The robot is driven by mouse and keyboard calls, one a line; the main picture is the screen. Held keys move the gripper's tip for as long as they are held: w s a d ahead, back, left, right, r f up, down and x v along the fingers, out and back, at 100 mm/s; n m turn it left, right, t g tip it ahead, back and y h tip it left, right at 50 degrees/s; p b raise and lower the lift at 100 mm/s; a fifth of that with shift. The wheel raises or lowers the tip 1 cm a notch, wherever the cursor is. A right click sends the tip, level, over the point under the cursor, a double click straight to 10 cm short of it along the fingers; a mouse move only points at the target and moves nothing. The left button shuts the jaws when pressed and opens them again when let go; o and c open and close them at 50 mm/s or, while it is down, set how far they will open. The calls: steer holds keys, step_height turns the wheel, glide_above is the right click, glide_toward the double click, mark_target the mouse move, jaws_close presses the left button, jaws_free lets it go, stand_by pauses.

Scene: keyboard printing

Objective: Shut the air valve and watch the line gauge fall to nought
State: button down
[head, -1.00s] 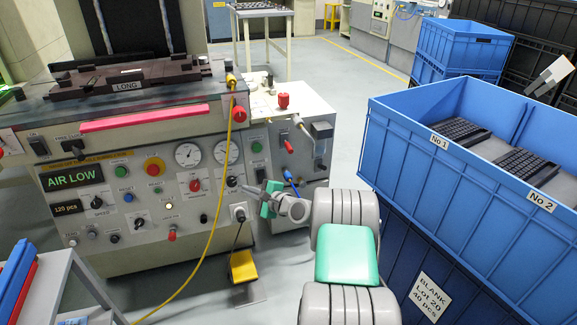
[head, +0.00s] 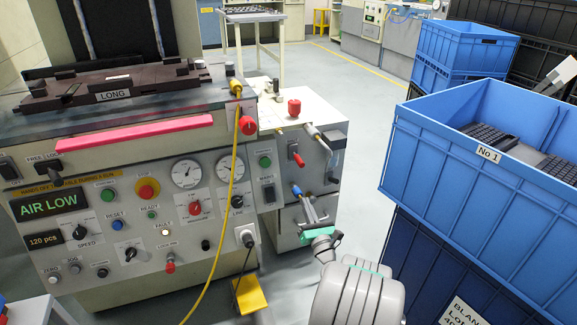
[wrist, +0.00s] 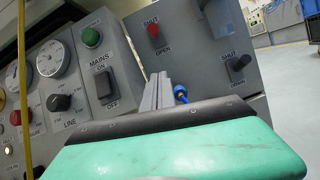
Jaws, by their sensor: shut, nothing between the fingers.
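The air valve is a red-handled lever (head: 296,155) on the side cabinet's front. In the wrist view the red handle (wrist: 154,31) sits between the SHUT and OPEN labels; its exact setting is unclear. The line gauge (head: 230,168) is the right-hand dial on the panel, above the LINE knob (wrist: 60,102). It also shows in the wrist view (wrist: 51,58), its needle too small to read. My gripper (head: 307,203) is shut and empty, below the red lever and close to a blue fitting (head: 297,191). In the wrist view its fingers (wrist: 158,90) point toward the cabinet.
A black SHUT/DRAIN handle (wrist: 238,63) is right of the valve. A blue crate (head: 440,160) stands close on the right. Open floor (head: 365,110) lies behind the cabinet.

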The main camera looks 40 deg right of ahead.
mark_target(298, 159)
steer(key=w+d+r, duration=0.4)
steer(key=w+r, duration=0.3)
steer(key=w, duration=0.2)
stand_by(0.6)
steer(key=shift+w+r+p, duration=0.1)
steer(key=shift+p, duration=0.2)
